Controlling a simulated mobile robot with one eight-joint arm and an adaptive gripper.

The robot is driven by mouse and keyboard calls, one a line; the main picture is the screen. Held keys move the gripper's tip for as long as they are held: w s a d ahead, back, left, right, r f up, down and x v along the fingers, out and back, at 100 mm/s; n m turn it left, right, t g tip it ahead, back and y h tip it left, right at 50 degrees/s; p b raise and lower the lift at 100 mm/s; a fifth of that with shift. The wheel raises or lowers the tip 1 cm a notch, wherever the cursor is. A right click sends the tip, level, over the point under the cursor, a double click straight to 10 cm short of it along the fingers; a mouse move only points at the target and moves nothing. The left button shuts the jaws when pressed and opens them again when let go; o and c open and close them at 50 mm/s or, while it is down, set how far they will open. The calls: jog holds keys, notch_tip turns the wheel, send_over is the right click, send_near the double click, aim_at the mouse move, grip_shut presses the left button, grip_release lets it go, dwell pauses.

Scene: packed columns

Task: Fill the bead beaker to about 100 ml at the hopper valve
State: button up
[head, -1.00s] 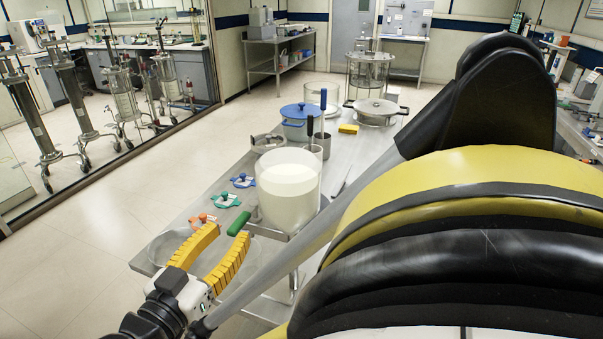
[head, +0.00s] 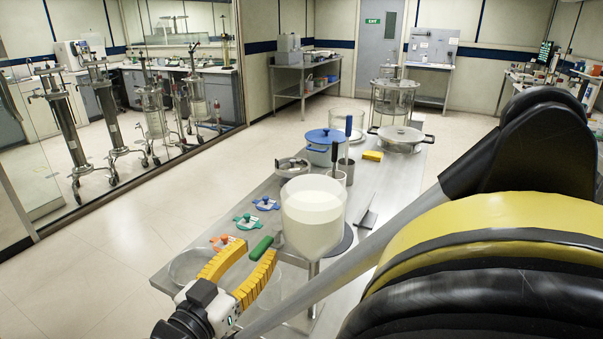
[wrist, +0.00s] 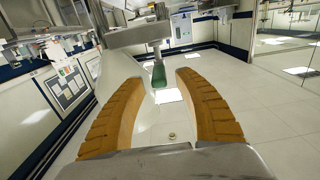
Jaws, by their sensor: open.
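The hopper (head: 313,228) is a clear round vessel full of white beads, standing on a stem over the steel table. Its green valve handle (head: 261,247) sticks out to the left; in the wrist view the green handle (wrist: 159,76) hangs centred between the yellow fingertips, at or just beyond them. My gripper (head: 254,252) is open, with a finger on either side of the handle's line and no visible grip on it. A clear round vessel (head: 187,266) stands at the table's near left corner, partly behind my gripper. I cannot tell whether it is the bead beaker.
The steel table (head: 250,190) also bears orange, green and blue knobbed pieces (head: 247,222), a blue-lidded pot (head: 325,141), a metal pot (head: 401,137) and a yellow block (head: 373,156). Open floor (head: 150,205) lies to the left.

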jog(key=shift+v, duration=2.55)
jog(key=shift+w, duration=0.1)
